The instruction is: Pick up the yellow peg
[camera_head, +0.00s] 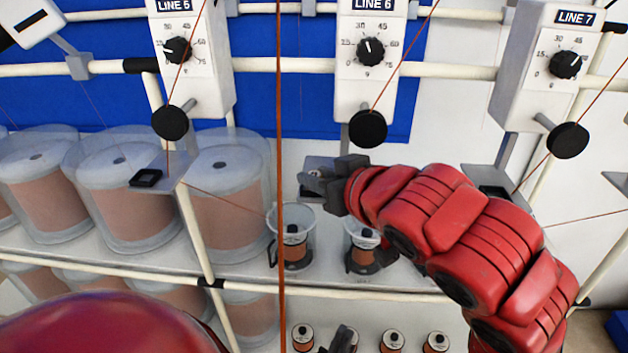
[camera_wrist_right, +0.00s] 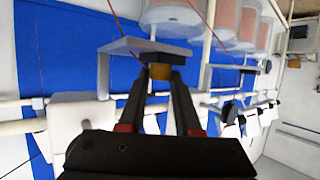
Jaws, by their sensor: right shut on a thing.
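The yellow peg (camera_wrist_right: 160,71) shows in the right wrist view as a small yellow-orange piece between the fingertips. My right gripper (camera_wrist_right: 161,78) is shut on it. The peg is right by a grey bracket plate (camera_wrist_right: 128,47) with a black piece at its edge. I cannot tell whether the peg still touches that piece. In the head view my right gripper (camera_head: 322,178) is at the bracket below the LINE 6 box, and the peg is not discernible there. My left gripper (camera_head: 343,340) is at the bottom edge, partly cut off, and its jaws cannot be made out.
The LINE 6 box (camera_head: 372,55) hangs above, between the LINE 5 box (camera_head: 190,55) and the LINE 7 box (camera_head: 548,65). Clear drums (camera_head: 228,200) with copper spools stand at left. Two small cups (camera_head: 292,240) with spools stand below my right gripper. Thin copper wires cross the space.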

